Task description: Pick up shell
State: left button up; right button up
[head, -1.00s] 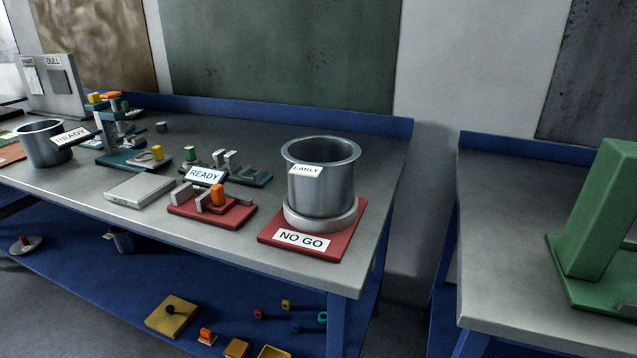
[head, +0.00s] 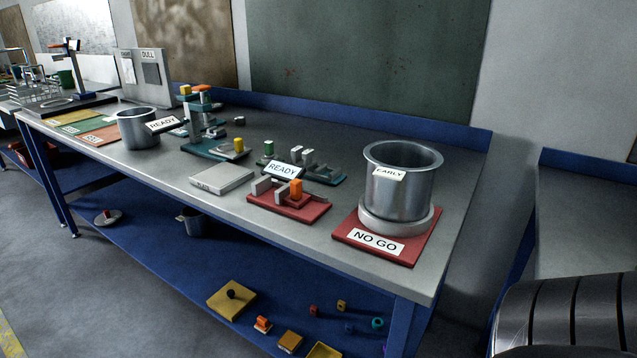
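No object is labelled as the shell; two open metal cylinders are in the head view. The larger grey cylinder (head: 402,199) stands upright at the right end of the bench with an EARLY tag near its rim. It sits on a pale round ring (head: 394,224) on a red NO GO board (head: 425,240). A smaller metal cylinder (head: 138,130) stands farther left, with a READY tag beside it. Neither of my grippers is in view. A dark ribbed part at the lower right looks like my own arm.
The grey bench (head: 300,226) also holds a red fixture with an orange block (head: 296,190), a flat grey plate (head: 222,177) and a teal press (head: 207,138). A blue lower shelf (head: 150,245) carries small parts. Another bench (head: 590,225) stands right across a gap.

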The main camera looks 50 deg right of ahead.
aim_at(401, 174)
jog(key=u, duration=0.1)
jog(key=i, duration=0.85)
jog(key=z, duration=2.65)
